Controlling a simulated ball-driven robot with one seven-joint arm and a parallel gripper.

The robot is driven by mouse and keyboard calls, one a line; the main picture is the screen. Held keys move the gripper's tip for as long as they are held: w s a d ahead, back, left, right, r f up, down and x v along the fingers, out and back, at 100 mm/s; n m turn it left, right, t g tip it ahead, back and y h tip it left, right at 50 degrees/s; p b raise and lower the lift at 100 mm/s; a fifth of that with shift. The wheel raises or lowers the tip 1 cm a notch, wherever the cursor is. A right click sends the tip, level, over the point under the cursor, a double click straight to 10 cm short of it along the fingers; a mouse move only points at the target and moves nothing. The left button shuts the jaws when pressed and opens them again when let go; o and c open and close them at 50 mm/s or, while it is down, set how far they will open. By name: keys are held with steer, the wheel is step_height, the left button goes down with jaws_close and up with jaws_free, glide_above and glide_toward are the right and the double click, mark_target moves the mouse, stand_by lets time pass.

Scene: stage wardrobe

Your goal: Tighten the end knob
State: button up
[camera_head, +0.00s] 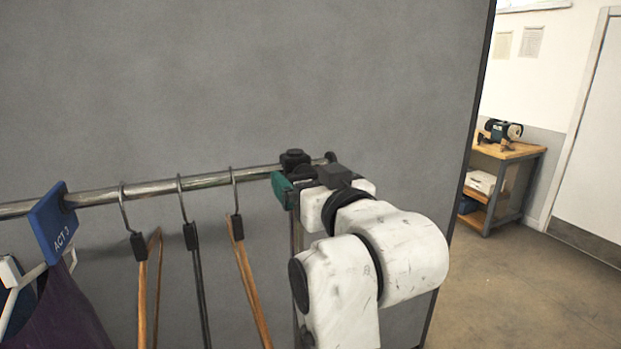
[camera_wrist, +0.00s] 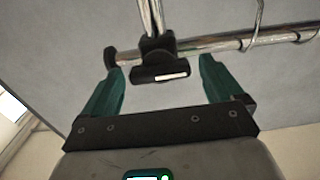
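The end knob (camera_wrist: 160,75) is a black bar-like piece with a pale strip, at the joint near the rail's end in the wrist view. A black knob top (camera_head: 294,157) shows above the rail in the head view. My gripper (camera_wrist: 160,62) is open, its teal fingers to either side of the knob in the wrist view, with gaps on both sides. I cannot tell how deep the knob sits between them. In the head view one teal finger (camera_head: 284,190) shows at the rail, just below the knob; the rest is hidden by my wrist.
The metal rail (camera_head: 100,195) runs left, with several hangers (camera_head: 237,228) and a blue "ACT 3" tag (camera_head: 55,222) on it. A black cap (camera_wrist: 111,58) ends the rail. A grey panel (camera_head: 250,80) stands behind. A workbench (camera_head: 510,152) is far right, with open floor before it.

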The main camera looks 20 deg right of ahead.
steer(key=c, duration=1)
steer(key=shift+o, duration=0.2)
steer(key=shift+m, duration=0.4)
steer(key=m+b, duration=0.1)
steer(key=m, duration=0.4)
steer(key=m+b, duration=0.2)
steer(key=m, duration=0.4)
steer(key=m+b, duration=0.1)
steer(key=m, duration=0.5)
steer(key=shift+d+f, duration=0.2)
steer(key=shift+f, duration=0.05)
steer(key=o, duration=1)
steer(key=shift+o, duration=0.2)
